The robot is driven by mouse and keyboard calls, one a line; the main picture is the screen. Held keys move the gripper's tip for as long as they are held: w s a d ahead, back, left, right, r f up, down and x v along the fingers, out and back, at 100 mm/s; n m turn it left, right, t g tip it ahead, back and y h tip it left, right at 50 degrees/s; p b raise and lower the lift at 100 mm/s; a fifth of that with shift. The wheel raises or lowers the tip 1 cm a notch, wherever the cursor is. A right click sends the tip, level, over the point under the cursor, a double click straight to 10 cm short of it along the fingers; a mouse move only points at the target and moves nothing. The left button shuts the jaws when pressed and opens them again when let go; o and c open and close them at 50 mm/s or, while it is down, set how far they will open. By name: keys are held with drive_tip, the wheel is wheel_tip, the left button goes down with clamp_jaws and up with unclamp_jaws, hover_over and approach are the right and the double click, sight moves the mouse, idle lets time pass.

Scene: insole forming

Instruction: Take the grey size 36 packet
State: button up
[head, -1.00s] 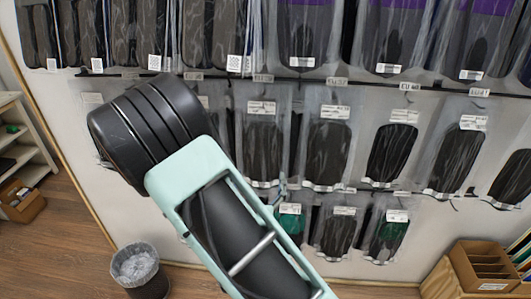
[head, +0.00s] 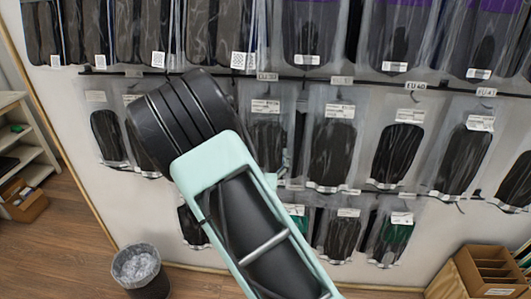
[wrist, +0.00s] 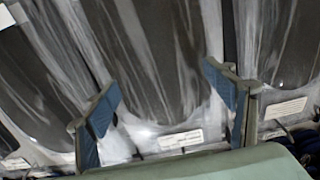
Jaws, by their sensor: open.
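In the wrist view my gripper (wrist: 164,84) is open. Its two blue-padded fingers stand apart on either side of a clear packet (wrist: 160,50) holding a dark grey insole. A white label (wrist: 180,138) lies on the packet's end, too blurred to read. I cannot tell whether this is size 36 or whether the fingers touch it. In the head view my arm hides most of the gripper and part of the hanging packets. Dark insole packets hang in the middle row, such as one at the left (head: 107,135) and one right of my arm (head: 333,140). No size 36 tag is readable.
Larger packets (head: 305,30) hang above. A green-insole packet (head: 393,238) hangs below. A waste bin (head: 140,270) and a brown divided box (head: 490,270) stand low. Neighbouring packets (wrist: 275,40) hang close beside the gripper.

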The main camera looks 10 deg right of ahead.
drive_tip(key=c, duration=1.3)
drive_tip(key=shift+r, duration=0.15)
